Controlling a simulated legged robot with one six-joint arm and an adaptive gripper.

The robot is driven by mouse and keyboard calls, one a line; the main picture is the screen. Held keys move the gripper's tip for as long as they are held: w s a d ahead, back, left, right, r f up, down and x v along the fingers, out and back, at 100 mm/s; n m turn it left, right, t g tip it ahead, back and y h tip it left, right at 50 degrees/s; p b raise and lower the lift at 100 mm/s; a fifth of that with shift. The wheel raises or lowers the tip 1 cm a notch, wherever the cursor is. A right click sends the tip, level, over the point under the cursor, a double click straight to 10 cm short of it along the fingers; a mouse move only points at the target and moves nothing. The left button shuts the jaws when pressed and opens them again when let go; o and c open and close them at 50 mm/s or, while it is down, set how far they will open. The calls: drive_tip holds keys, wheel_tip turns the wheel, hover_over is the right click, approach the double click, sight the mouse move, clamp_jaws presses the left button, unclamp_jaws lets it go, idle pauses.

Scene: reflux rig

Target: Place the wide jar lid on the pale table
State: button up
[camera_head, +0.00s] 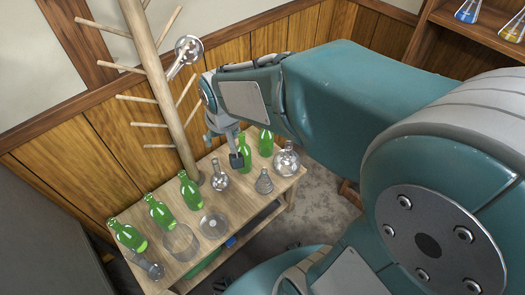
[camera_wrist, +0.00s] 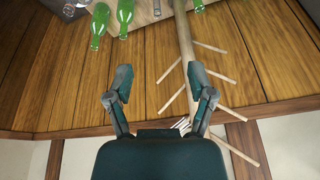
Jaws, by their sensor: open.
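A round, clear disc-like piece that looks like the wide jar lid (camera_head: 214,225) lies on the pale table (camera_head: 265,203), beside a wide, open glass jar (camera_head: 181,243) in the head view. I cannot tell its exact shape at this size. My gripper (camera_head: 236,158) is above the back part of the table, near a green bottle, apart from the lid. In the wrist view my gripper (camera_wrist: 160,84) is open, with nothing between its fingers. The lid cannot be made out in the wrist view, where the table (camera_wrist: 150,12) shows only at the top.
Several green bottles (camera_head: 160,212) stand along the table's back. Small flasks (camera_head: 220,181), a round flask (camera_head: 286,160) and a conical flask (camera_head: 264,183) stand towards the right. A wooden post with pegs (camera_head: 165,90) rises behind the table, with glassware (camera_head: 187,50) on it.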

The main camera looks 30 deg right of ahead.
drive_tip(key=s+d+r+t, duration=0.1)
drive_tip(key=s+r, duration=0.3)
drive_tip(key=s, duration=0.3)
drive_tip(key=s+d+r, duration=0.2)
drive_tip(key=s+r, duration=0.2)
drive_tip(key=s, duration=0.2)
drive_tip(key=shift+s+d+t, duration=0.25)
drive_tip(key=shift+s+t, duration=0.15)
drive_tip(key=shift+c, duration=0.9)
drive_tip(key=shift+a+n, duration=0.1)
drive_tip(key=shift+n, duration=0.2)
